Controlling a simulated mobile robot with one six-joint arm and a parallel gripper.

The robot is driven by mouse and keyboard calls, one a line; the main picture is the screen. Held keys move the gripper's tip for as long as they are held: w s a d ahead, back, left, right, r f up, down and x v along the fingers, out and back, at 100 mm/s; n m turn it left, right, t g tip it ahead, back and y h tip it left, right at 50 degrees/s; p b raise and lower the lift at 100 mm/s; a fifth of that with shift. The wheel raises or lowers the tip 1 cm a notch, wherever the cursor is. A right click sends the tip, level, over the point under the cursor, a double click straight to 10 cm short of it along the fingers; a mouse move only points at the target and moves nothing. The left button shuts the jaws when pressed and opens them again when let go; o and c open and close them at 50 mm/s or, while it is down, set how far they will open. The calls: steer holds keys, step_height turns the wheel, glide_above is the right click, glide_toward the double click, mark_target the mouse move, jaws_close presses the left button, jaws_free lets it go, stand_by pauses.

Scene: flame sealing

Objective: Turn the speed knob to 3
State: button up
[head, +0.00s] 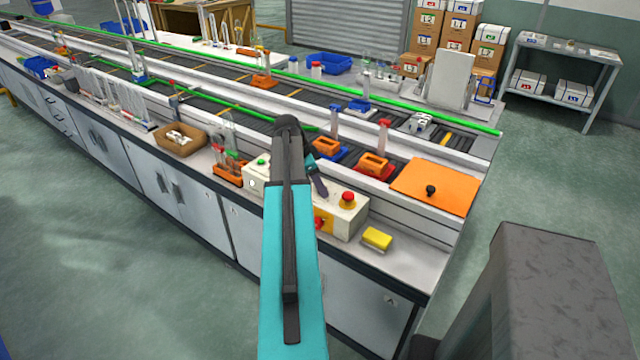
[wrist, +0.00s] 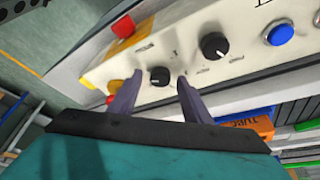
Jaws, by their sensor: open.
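The cream control box (head: 345,215) sits on the near bench, partly hidden behind my arm in the head view. In the wrist view its panel (wrist: 195,65) fills the upper middle and looks upside down. It carries a small black knob (wrist: 160,77) and a larger black knob (wrist: 214,46) with a pale pointer line. The printed labels are too small to read, so I cannot tell which is the speed knob. My gripper (wrist: 152,90) is open, its two fingers on either side of the small black knob. Contact with the knob cannot be made out.
A blue button (wrist: 279,34) and a red part (wrist: 123,26) are on the panel. A red mushroom button (head: 347,199) tops the box's right end. A yellow block (head: 377,239) lies to its right. An orange plate (head: 436,186) and a conveyor are behind.

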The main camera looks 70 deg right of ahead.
steer(key=shift+f, duration=0.15)
steer(key=c, duration=1)
